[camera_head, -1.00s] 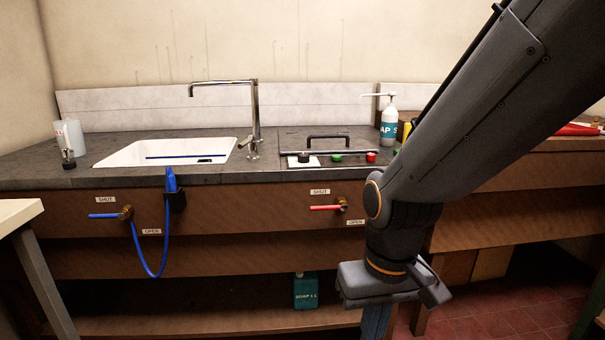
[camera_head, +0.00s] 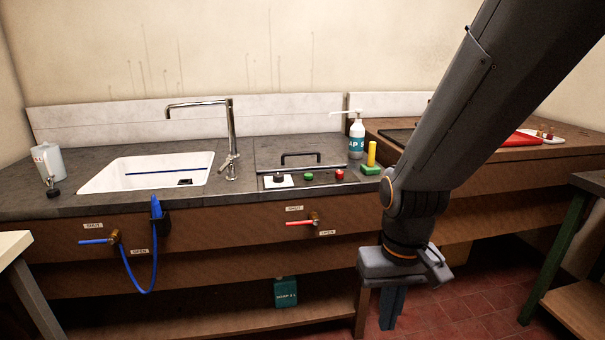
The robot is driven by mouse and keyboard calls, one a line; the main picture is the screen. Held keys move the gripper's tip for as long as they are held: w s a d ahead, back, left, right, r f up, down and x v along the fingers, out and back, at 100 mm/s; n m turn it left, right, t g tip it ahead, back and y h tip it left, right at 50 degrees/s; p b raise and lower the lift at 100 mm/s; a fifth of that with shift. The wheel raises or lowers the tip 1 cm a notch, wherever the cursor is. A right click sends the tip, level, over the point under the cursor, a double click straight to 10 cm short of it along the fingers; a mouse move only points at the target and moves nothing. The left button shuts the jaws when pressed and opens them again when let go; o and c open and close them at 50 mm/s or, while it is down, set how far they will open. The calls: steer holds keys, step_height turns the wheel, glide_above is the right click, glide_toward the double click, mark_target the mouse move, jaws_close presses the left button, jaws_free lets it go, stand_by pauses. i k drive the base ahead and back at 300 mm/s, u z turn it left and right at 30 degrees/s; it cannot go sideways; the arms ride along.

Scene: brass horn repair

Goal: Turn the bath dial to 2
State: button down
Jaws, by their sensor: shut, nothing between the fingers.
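The bath dial (camera_head: 279,178) is a small dark knob on a white plate, at the left end of a control strip on the counter's front edge. Its markings are too small to read. The strip lies in front of a lidded bath (camera_head: 270,153) with a black handle. A green button (camera_head: 308,176) and a red button (camera_head: 339,174) sit to the right of the dial. My gripper (camera_head: 389,318) hangs low in front of the counter, to the right of and below the dial, pointing down. Its fingers are together and hold nothing.
A sink (camera_head: 118,174) with a tall tap (camera_head: 231,140) is on the left. A soap bottle (camera_head: 356,138) and a green block with a yellow post (camera_head: 370,160) stand right of the strip. A red-handled valve (camera_head: 303,222) sticks out of the front panel below the dial.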

mark_target(278, 176)
steer(key=z, duration=0.05)
steer(key=k, duration=0.45)
steer(key=u, duration=0.75)
steer(key=i, duration=1.25)
steer(key=z, duration=0.55)
